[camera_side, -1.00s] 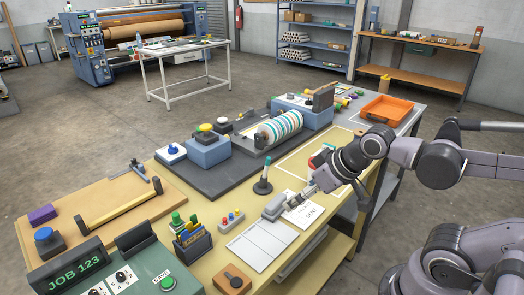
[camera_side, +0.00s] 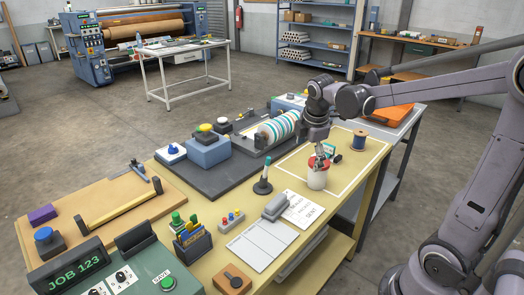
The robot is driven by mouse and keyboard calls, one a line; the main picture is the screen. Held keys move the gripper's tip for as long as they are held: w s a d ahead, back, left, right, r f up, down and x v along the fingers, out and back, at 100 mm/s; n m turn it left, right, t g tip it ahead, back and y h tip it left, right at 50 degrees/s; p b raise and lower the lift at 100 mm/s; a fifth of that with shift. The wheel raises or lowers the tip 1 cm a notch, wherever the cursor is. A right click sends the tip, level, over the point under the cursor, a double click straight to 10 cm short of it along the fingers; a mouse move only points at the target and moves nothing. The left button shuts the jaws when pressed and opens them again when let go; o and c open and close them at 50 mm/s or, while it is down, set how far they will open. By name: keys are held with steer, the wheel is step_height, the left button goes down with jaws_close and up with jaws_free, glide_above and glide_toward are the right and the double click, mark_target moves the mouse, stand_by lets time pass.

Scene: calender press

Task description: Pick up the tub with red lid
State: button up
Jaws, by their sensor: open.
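The tub with red lid (camera_side: 316,181) stands upright on the yellow table, inside a white-outlined area. Its body is white, and part of its red lid is hidden behind my fingers. My gripper (camera_side: 319,162) points down from above, with its fingertips at the lid. The fingers are open, but at this size I cannot tell whether they touch the lid.
A blue spool (camera_side: 360,140) stands right of the tub. A small green item (camera_side: 329,150) lies close behind it. A striped roll (camera_side: 279,127) is behind left. An orange tray (camera_side: 385,116) sits farther right.

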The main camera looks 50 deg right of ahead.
mark_target(319, 172)
steer(key=d+f+n, duration=0.1)
steer(key=d, duration=0.1)
steer(key=w+d+f+n+g, duration=0.1)
steer(key=d+n, duration=0.1)
steer(key=d, duration=0.1)
steer(key=w+d+f+n+g, duration=0.1)
steer(key=d, duration=0.1)
steer(key=shift+d+f+n, duration=0.15)
steer(key=shift+d+n, duration=0.25)
steer(key=shift+d+f+n, duration=0.4)
steer(key=shift+d+f, duration=0.05)
steer(key=shift+d, duration=0.1)
steer(key=x, duration=1)
steer(key=shift+s+d+f, duration=0.15)
steer(key=shift+d, duration=0.05)
steer(key=c, duration=1.4)
